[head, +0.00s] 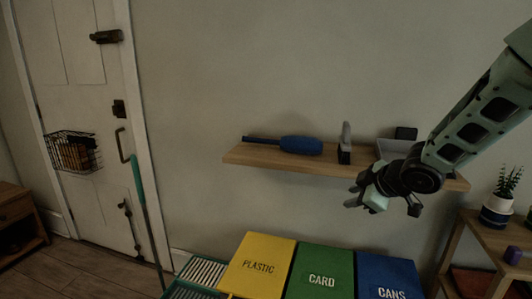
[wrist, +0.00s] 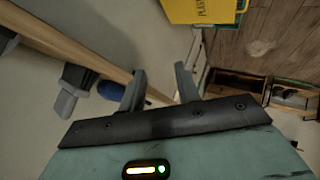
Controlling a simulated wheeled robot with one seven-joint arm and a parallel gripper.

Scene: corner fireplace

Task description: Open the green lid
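The green lid (head: 320,272), marked CARD, is flat and shut at the bottom of the head view. It sits between the yellow lid (head: 261,261), marked PLASTIC, and the blue lid (head: 388,277), marked CANS. My gripper (head: 379,207) is up to the right of the green lid, in front of the shelf and apart from all the lids. In the wrist view its two fingers (wrist: 160,85) stand apart with nothing between them. The yellow lid also shows at the top of the wrist view (wrist: 190,11); I cannot make out the green lid there.
A wooden wall shelf (head: 265,158) holds a blue brush (head: 301,145) and other items close behind my gripper. A side table (head: 483,232) with a potted plant (head: 499,205) stands at the right. A teal-handled mop (head: 138,180) and slatted rack (head: 203,273) are left of the lids.

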